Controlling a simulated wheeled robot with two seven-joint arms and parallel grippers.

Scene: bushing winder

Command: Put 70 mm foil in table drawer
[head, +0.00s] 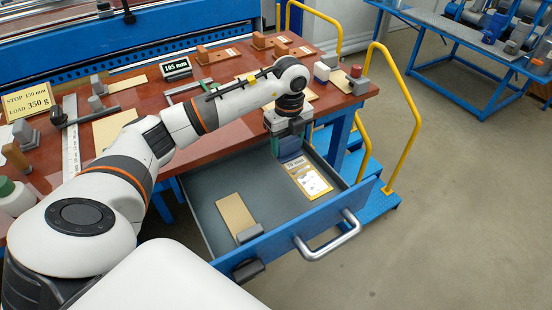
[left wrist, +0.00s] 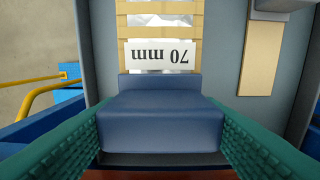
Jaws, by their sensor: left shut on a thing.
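The 70 mm foil (head: 308,181) is a flat tan piece with a silvery window, a white label and a blue block (head: 290,147) at its end. It is over or on the floor of the open blue drawer (head: 292,228); I cannot tell whether it touches. My left gripper (head: 288,143) reaches down inside the drawer's back part, shut on the blue block. In the left wrist view, its green pads (left wrist: 160,142) press both sides of the block, and the label (left wrist: 160,56) reads 70 mm upside down. My right gripper is not seen.
A tan strip (head: 235,213) with a grey block (head: 249,233) lies in the drawer, left of the foil. The red tabletop (head: 230,133) above holds several blocks and strips. Yellow rails (head: 404,110) and blue steps stand right of the drawer.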

